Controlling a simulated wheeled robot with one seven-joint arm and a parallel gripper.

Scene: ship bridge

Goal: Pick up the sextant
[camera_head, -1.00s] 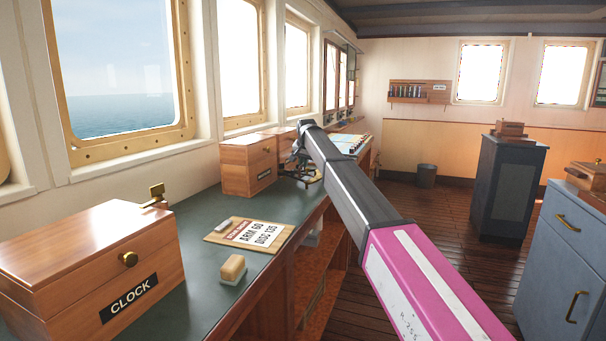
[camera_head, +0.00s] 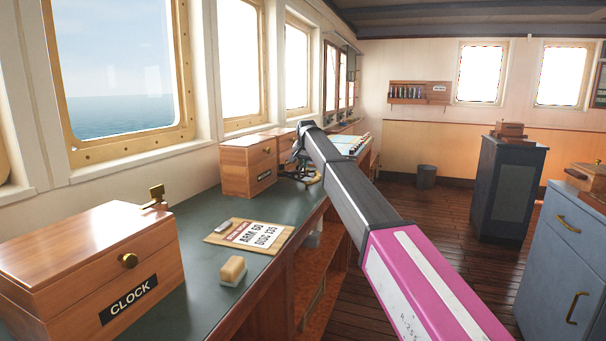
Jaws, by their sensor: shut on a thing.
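The sextant (camera_head: 313,178) shows as a small dark and brassy frame at the right edge of the green desk top, in front of a wooden box. My gripper (camera_head: 299,158) is at the far end of my grey and magenta arm, right at the sextant. It is shut on the sextant. The arm covers much of the jaws and part of the sextant, so the exact grip is hidden. I cannot tell whether the sextant touches the desk.
The wooden clock box (camera_head: 92,262) stands on the desk (camera_head: 190,318) at the near left. A clipboard sign (camera_head: 249,234) and an eraser-like block (camera_head: 233,270) lie on the desk. Open floor lies right of the desk, before a dark cabinet (camera_head: 508,188).

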